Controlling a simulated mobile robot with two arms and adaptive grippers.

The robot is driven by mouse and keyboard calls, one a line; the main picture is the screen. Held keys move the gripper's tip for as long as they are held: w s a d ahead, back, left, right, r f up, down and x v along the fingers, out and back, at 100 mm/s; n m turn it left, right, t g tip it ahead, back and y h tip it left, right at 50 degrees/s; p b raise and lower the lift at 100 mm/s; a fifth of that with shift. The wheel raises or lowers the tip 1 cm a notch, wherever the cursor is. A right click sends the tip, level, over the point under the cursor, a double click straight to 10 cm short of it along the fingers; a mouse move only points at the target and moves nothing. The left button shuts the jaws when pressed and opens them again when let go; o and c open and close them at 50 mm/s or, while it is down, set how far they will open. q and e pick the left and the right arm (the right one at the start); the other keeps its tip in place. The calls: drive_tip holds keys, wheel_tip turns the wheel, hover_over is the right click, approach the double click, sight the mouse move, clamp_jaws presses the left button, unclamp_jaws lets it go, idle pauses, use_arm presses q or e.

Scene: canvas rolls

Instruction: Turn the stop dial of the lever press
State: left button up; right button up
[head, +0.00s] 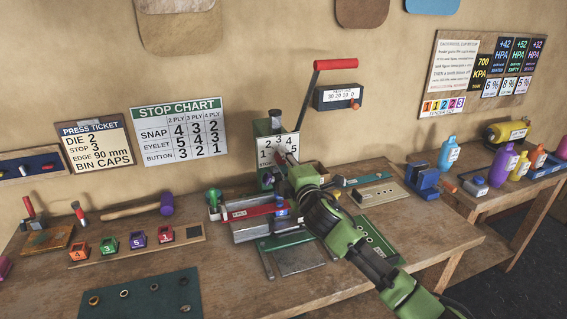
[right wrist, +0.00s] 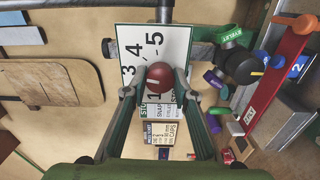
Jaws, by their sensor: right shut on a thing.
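The lever press (head: 268,128) is green and stands at the back of the bench, its long lever ending in a red handle (head: 335,64). Its white number plate (head: 265,155) faces the room; the right wrist view shows 3, 4 and 5 on it (right wrist: 150,45). The stop dial (right wrist: 160,75) is a round dark red knob with a pale pointer line, in front of the plate. My right gripper (head: 287,163) reaches the plate and is shut on the knob, one finger on each side in the right wrist view (right wrist: 158,90). My left gripper is not in view.
A press ticket (head: 91,146) on the wall reads die 2, stop 3, beside a stop chart (head: 178,130). Numbered die blocks (head: 137,241), a mallet (head: 140,208) and a dark green mat (head: 140,298) lie left. Bottles (head: 503,164) stand on the right bench.

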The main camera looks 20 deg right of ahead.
drive_tip(key=m, duration=0.5)
drive_tip(key=shift+m, duration=0.3)
idle(0.4)
drive_tip(key=o, duration=1.1)
drive_tip(key=shift+s, duration=0.1)
drive_tip(key=s, duration=1.1)
drive_tip(key=shift+s+d, duration=0.25)
drive_tip(key=shift+s, duration=0.15)
